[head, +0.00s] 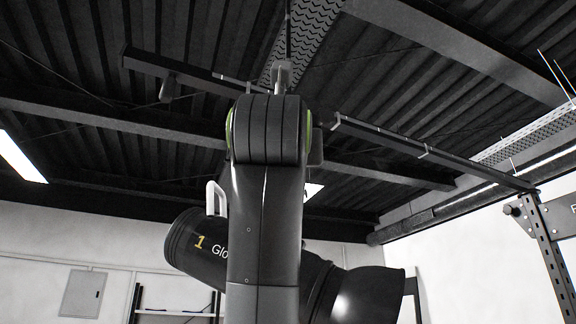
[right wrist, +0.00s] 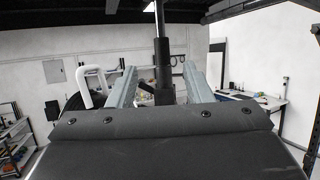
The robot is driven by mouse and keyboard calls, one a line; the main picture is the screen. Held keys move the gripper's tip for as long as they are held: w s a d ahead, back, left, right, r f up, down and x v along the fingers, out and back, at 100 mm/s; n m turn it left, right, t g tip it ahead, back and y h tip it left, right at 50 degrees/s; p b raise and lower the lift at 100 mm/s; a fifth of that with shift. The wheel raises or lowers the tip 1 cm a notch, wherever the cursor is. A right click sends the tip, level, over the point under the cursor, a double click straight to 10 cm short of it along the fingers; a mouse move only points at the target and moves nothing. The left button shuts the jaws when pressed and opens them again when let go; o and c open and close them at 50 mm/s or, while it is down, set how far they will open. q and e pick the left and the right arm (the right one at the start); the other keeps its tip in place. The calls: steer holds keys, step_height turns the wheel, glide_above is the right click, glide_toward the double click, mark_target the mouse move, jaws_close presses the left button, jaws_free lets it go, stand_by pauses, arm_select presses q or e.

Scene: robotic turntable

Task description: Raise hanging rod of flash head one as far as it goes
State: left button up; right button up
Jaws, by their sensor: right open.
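Flash head one (head: 195,245) is a black barrel with a yellow "1" and a flared front, hanging in the middle of the head view. My arm hides its centre. Its white handle (head: 216,198) also shows in the right wrist view (right wrist: 97,84). The hanging rod (right wrist: 161,20) is dark and upright, with a thicker black sleeve (right wrist: 163,62) lower down. My right gripper (right wrist: 159,72) is open, with one grey finger on each side of the sleeve. Contact cannot be told. In the head view the gripper (head: 284,68) is mostly hidden by my arm. My left gripper is not in view.
Dark ceiling rails (head: 420,146) and a perforated cable tray (head: 305,25) run overhead. A perforated steel post (head: 553,255) stands at the right. A workbench (right wrist: 258,103) is in the background. The space beside the rod looks clear.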

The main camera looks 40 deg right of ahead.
steer(key=p+x, duration=0.6)
steer(key=x, duration=0.6)
steer(key=shift+w+d+f, duration=0.1)
steer(key=shift+d, duration=0.2)
steer(key=shift+w+d+r+p, duration=0.3)
steer(key=shift+w+r+p, duration=0.2)
steer(key=shift+p, duration=0.35)
steer(key=shift+w+d, duration=0.25)
steer(key=shift+w, duration=0.05)
steer(key=shift+w+d+p, duration=0.3)
steer(key=shift+w+d, duration=0.05)
steer(key=shift+w, duration=0.05)
steer(key=shift+a, duration=0.1)
steer(key=shift+c, duration=0.9)
jaws_close()
